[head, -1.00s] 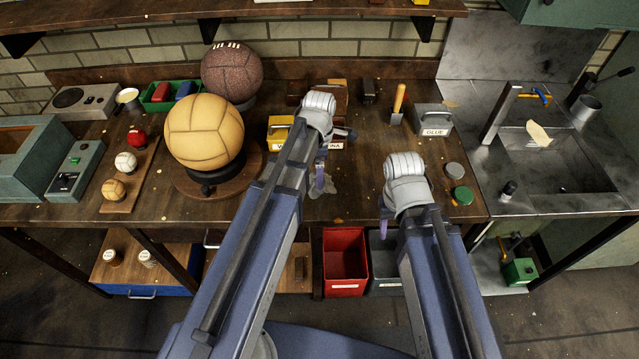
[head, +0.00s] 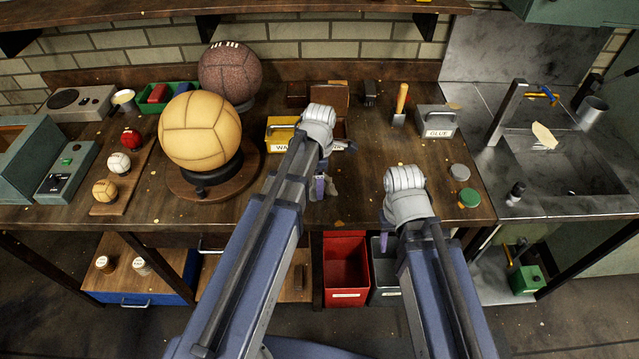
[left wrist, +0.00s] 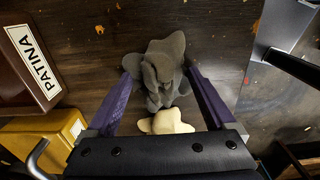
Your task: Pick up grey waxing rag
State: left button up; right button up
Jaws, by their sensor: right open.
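The grey rag (head: 331,187) lies crumpled on the workbench near its front edge, partly hidden by my left gripper in the head view. In the left wrist view the rag (left wrist: 156,72) sits between the two purple fingers of my left gripper (left wrist: 155,72). These fingers are spread wide, one on each side of the rag; I cannot tell whether they touch it. My right gripper (head: 388,232) is open and empty at the front edge of the bench, to the right of the rag and mostly hidden by its own wrist.
A cream cloth (left wrist: 166,122) shows beside the rag in the left wrist view. A yellow box (head: 281,136) and the patina box (left wrist: 30,62) stand behind the rag. A large tan ball (head: 200,131) is on a stand to the left. Round tins (head: 468,196) lie to the right.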

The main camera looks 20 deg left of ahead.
pick_arm(q)
jog(key=c, duration=0.7)
notch_tip(320, 180, up, 10)
jog(key=p, duration=1)
